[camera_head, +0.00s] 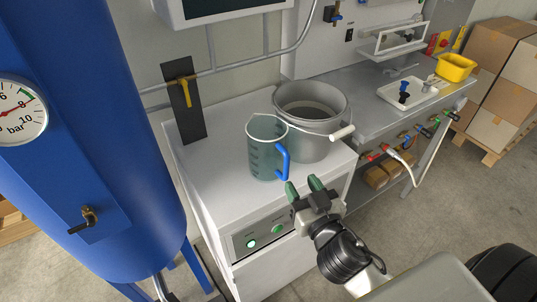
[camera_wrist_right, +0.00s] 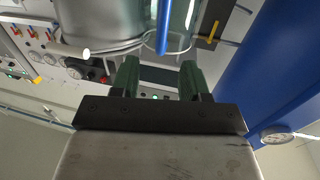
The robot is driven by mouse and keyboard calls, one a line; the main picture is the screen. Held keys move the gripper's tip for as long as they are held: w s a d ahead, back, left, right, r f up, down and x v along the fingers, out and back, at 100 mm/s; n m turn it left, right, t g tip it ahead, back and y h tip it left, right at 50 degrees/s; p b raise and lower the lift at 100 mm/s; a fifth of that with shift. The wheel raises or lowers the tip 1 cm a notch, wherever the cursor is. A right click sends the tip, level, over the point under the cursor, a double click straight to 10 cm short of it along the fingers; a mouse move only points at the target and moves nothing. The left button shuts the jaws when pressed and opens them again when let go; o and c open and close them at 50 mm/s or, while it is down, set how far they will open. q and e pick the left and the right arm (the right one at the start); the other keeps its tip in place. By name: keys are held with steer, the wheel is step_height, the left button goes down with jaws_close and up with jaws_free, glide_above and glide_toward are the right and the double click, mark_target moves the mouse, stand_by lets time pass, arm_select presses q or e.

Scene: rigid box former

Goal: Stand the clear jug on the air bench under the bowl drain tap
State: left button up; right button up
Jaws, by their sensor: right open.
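The clear jug (camera_head: 264,152), with dark marks and a blue handle (camera_head: 283,163), stands upright on the white cabinet top (camera_head: 215,170). In the right wrist view the blue handle (camera_wrist_right: 163,28) is beyond the fingertips, roughly in line with the gap between them. My right gripper (camera_head: 304,187) is open and empty, just right of and nearer than the handle; its green fingers (camera_wrist_right: 160,78) show apart. The grey bench (camera_head: 375,117) is at the right. Small fittings are on the wall above it; I cannot tell which is the bowl drain tap. My left gripper is out of view.
A grey bucket (camera_head: 322,142) with a white-gripped handle stands close behind the jug. A blue tank (camera_head: 95,130) is at the left. The bench holds a white tray (camera_head: 412,94) and a yellow bin (camera_head: 455,67); hoses and valves line its front edge.

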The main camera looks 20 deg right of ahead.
mark_target(288, 166)
steer(key=w, duration=0.2)
steer(key=w+p, duration=0.1)
steer(key=w, duration=0.2)
steer(key=w+p, duration=0.1)
steer(key=w, duration=0.2)
steer(key=shift+w+d+f, duration=0.15)
steer(key=shift+w+f, duration=0.05)
steer(key=shift+f, duration=0.05)
jaws_close()
